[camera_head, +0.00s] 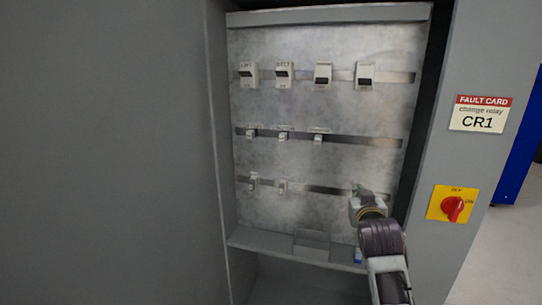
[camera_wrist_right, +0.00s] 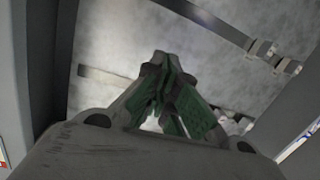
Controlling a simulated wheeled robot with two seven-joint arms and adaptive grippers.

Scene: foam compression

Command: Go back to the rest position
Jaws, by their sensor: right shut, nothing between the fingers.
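My right arm comes in from the lower right of the head view. My right gripper (camera_head: 360,192) is inside the open grey cabinet, in front of the right end of the lowest rail. In the right wrist view my right gripper (camera_wrist_right: 160,62) has its green-padded fingers together at the tips, with nothing between them. The metal back panel (camera_head: 330,105) is behind it; whether the fingers touch it I cannot tell. My left gripper is not in view.
Three rails carry small modules: several on the top rail, three on the middle one (camera_head: 283,135), two on the lowest. A grey bin (camera_head: 312,243) sits on the cabinet's bottom ledge. A fault card (camera_head: 482,113) and red rotary switch (camera_head: 452,208) are on the right frame.

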